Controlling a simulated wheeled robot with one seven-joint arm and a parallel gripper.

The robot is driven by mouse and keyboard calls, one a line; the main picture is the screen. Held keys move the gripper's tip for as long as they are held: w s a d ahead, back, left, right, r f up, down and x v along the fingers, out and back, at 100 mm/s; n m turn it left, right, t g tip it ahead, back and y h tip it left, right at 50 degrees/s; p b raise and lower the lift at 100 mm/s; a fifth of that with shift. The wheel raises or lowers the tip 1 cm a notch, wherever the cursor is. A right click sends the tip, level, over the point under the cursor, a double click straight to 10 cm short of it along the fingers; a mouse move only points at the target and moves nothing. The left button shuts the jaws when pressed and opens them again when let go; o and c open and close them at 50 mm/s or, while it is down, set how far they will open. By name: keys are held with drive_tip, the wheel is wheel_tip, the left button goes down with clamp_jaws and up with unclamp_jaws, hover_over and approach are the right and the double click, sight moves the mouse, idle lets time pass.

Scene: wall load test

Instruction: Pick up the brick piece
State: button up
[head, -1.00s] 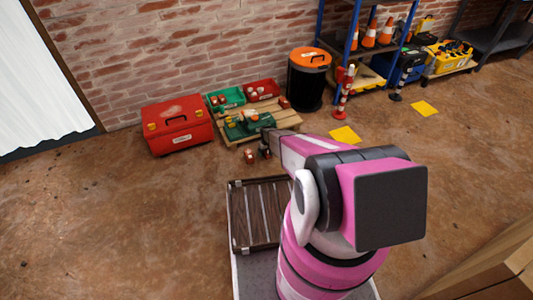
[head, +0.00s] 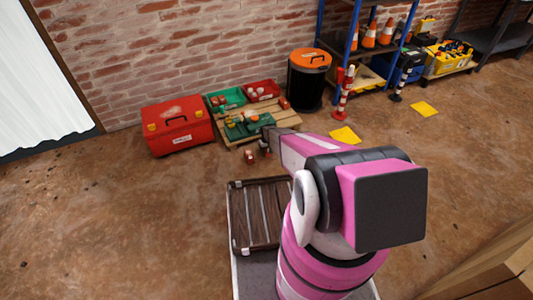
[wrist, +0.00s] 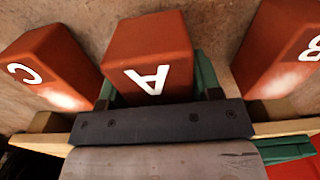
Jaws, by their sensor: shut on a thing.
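In the wrist view a red brick piece marked A (wrist: 148,55) is in the middle, straight in front of my gripper (wrist: 158,92). My gripper is shut on this brick; its fingers are partly hidden. A red brick marked C (wrist: 45,65) is on the left and one marked B (wrist: 280,50) on the right, both apart from the held brick. In the head view my gripper (head: 265,145) is low, just in front of the wooden pallet, and a small red brick (head: 249,157) stands on the floor left of it.
A brown slatted crate (head: 258,215) lies nearer me. Floor at left is clear.

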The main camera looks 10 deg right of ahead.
drive_tip(key=s+a+r, duration=0.2)
drive_tip(key=a+r, duration=0.1)
drive_tip(key=s+a+r, duration=0.2)
drive_tip(key=a, duration=0.1)
drive_tip(key=s+a+r, duration=0.2)
drive_tip(key=a+r, duration=0.1)
drive_tip(key=a, duration=0.1)
drive_tip(key=shift+s+r, duration=0.1)
drive_tip(key=shift+r, duration=0.2)
drive_tip(key=s+d+r+m, duration=0.1)
drive_tip(key=d+r, duration=0.2)
drive_tip(key=r, duration=1.5)
drive_tip(key=d+r, duration=0.2)
drive_tip(key=r, duration=1.7)
drive_tip(key=s+d+r, duration=0.2)
drive_tip(key=s+r, duration=0.3)
drive_tip(key=r, duration=0.5)
drive_tip(key=s+d+r+m, duration=0.1)
drive_tip(key=s+r, duration=0.5)
drive_tip(key=r, duration=0.4)
drive_tip(key=s+d+r+m, duration=0.1)
drive_tip(key=s+d+r, duration=0.1)
drive_tip(key=s+r, duration=0.4)
wheel_tip(320, 180, up, 5)
drive_tip(key=shift+s+d+f, duration=0.1)
drive_tip(key=shift+s+d, duration=0.1)
drive_tip(key=shift+d, duration=0.1)
